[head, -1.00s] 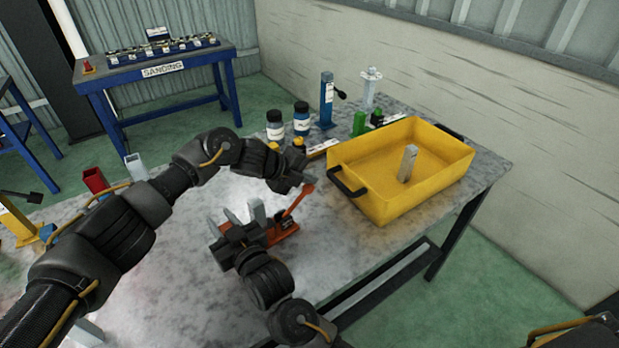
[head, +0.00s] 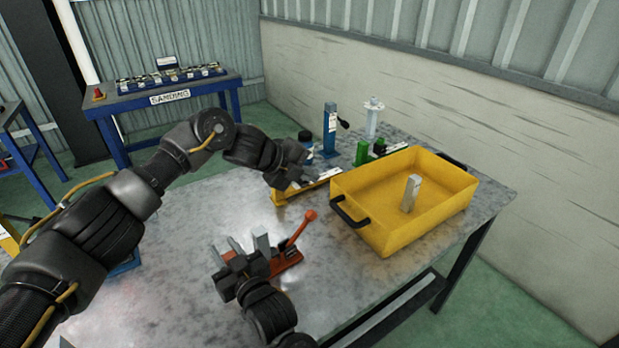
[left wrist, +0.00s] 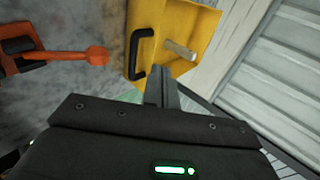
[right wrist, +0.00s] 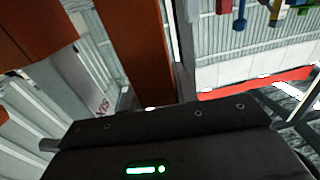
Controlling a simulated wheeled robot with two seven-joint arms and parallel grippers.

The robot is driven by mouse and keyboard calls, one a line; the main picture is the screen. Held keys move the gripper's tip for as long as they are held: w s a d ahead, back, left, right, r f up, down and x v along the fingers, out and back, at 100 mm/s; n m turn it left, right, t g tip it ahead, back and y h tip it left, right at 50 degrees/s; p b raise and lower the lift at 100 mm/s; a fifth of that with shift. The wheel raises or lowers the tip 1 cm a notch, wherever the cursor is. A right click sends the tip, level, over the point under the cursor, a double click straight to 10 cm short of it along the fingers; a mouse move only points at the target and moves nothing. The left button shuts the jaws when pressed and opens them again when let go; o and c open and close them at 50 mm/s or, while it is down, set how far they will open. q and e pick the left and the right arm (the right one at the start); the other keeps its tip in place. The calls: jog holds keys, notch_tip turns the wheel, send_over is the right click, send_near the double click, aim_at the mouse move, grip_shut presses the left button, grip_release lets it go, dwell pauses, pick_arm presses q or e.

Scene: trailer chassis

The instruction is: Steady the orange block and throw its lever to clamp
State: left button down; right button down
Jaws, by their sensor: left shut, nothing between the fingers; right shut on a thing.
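The block (left wrist: 17,45) and lever (left wrist: 70,56) also show in the left wrist view. Orange surfaces (right wrist: 138,50) fill much of the right wrist view. My left gripper (head: 300,184) is shut and empty, beyond the knob and apart from it; its fingers (left wrist: 161,88) are together.
A yellow bin (head: 395,235) with black handles holds a grey bar (head: 411,193), right of the block. Behind stand a blue post tool (head: 330,130), a green block (head: 362,152) and a yellow-based fixture (head: 310,187), close to my left gripper. The table's front right is clear.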

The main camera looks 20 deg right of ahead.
pick_arm(q)
jog(key=w+a+r+t+y, duration=0.1)
jog(key=w+a+r+y, duration=0.1)
jog(key=a+r, duration=0.55)
jog(key=s+a+f+g, duration=0.2)
jog(key=s+a+f, duration=0.2)
jog(key=s, duration=0.1)
jog(key=n, duration=0.1)
send_near(307, 213)
jog(key=x, duration=0.7)
jog(key=shift+d+r, duration=0.1)
jog(key=shift+r, duration=0.05)
